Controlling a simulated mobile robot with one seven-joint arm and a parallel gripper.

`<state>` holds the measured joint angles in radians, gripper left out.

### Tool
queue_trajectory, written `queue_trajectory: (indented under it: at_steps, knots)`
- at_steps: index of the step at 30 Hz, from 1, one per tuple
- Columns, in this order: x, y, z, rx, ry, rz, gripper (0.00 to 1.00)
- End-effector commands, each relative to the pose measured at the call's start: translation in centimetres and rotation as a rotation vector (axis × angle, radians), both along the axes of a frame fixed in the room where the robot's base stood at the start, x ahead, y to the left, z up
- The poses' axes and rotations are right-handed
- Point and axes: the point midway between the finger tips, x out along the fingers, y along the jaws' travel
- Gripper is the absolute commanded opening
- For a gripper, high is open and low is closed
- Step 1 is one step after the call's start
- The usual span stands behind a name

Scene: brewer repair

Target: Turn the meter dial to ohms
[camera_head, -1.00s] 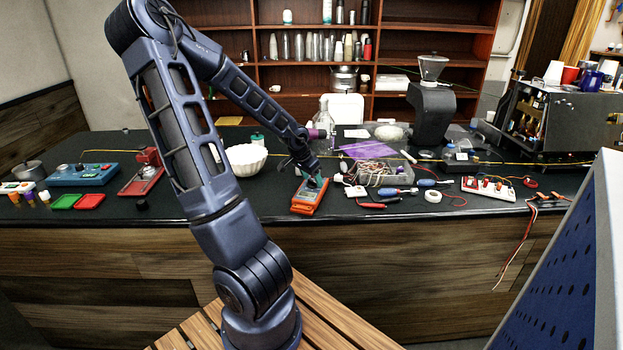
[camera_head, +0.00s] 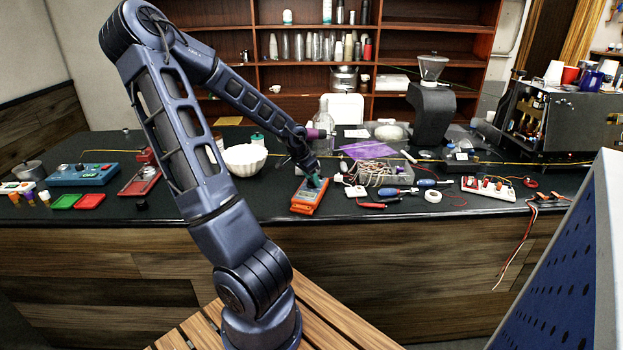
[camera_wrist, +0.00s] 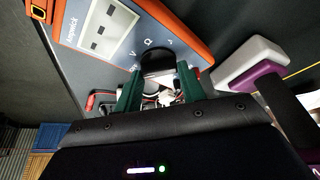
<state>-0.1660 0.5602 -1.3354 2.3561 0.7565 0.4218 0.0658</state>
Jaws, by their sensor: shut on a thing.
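The orange meter (camera_head: 308,198) lies on the dark counter under my gripper (camera_head: 314,181).
A white bowl (camera_head: 245,160) stands left of the meter. A clear bin of wires (camera_head: 378,175), screwdrivers and a tape roll (camera_head: 433,196) lie to the right. A white and purple block (camera_wrist: 250,65) is close to the gripper. The counter's front edge is near.

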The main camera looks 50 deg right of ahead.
Motion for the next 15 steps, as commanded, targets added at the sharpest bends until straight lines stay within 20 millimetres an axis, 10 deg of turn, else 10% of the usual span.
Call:
queue_trajectory:
  at_steps: [15]
  knots:
    - [0.17, -0.18, 0.0, -0.002, 0.003, -0.459, 0.17]
